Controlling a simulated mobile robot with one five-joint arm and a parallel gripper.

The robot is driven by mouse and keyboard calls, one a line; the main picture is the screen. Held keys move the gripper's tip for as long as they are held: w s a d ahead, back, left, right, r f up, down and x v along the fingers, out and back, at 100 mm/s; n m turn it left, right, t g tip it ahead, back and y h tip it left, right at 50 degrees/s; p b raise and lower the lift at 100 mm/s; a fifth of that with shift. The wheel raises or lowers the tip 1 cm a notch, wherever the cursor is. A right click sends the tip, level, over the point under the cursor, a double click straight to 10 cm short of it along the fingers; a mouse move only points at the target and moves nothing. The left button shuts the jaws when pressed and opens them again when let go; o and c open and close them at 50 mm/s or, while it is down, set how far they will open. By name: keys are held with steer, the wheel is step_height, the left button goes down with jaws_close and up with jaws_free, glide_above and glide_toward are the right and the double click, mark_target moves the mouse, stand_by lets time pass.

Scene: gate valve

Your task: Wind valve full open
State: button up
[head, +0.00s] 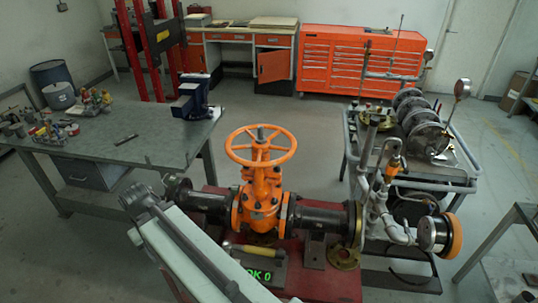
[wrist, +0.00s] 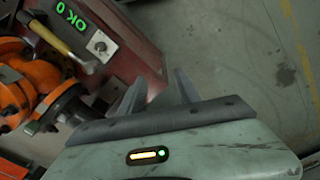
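The orange gate valve (head: 262,195) stands upright in a dark horizontal pipe, on a red base plate (head: 325,285). Its orange spoked handwheel (head: 262,146) lies roughly level on top, with a dark stem end at its middle. In the wrist view, orange flange parts of the valve (wrist: 40,75) show at the left edge; I cannot make out the handwheel there. My gripper (wrist: 157,92) shows two grey fingers spread apart with nothing between them, away from the valve. In the head view my arm crosses the bottom left; the gripper itself is not visible there.
A grey box with a green "OK 0" display (head: 258,274) sits before the valve, with a yellow-handled hammer (head: 255,250) on it. A cart with pipes and gauges (head: 458,178) stands at right, a workbench (head: 120,150) at left. Floor behind the valve is clear.

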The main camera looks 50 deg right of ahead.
steer(key=d+r+m+y+p, duration=0.1)
steer(key=d+r+m+p, duration=0.5)
steer(key=d+r+p, duration=0.35)
step_height(320, 180, up, 16)
steer(key=m+t+y+p, duration=0.2)
steer(key=m+p, duration=1.1)
steer(key=p, duration=0.1)
glide_above(270, 161)
steer(key=w+a, duration=0.4)
steer(key=a, duration=0.1)
steer(key=shift+d+f, duration=0.15)
steer(key=s+d+m, duration=0.1)
steer(key=s+d, duration=0.1)
steer(key=s+d+r+m+p, duration=0.1)
steer(key=s+d+m, duration=0.1)
steer(key=d, duration=0.1)
steer(key=s+d+r+m, duration=0.1)
steer(key=s+d, duration=0.1)
steer(key=shift+d+m+t+y+p, duration=0.3)
steer(key=shift+d+m+t+p, duration=0.05)
steer(key=shift+m+t+p, duration=0.05)
steer(key=b+x, duration=0.7)
steer(key=shift+s+f, duration=0.1)
steer(key=shift+w+a+f+b, duration=0.2)
steer(key=shift+f+b, duration=0.1)
steer(key=shift+f, duration=0.1)
steer(key=shift+r, duration=0.1)
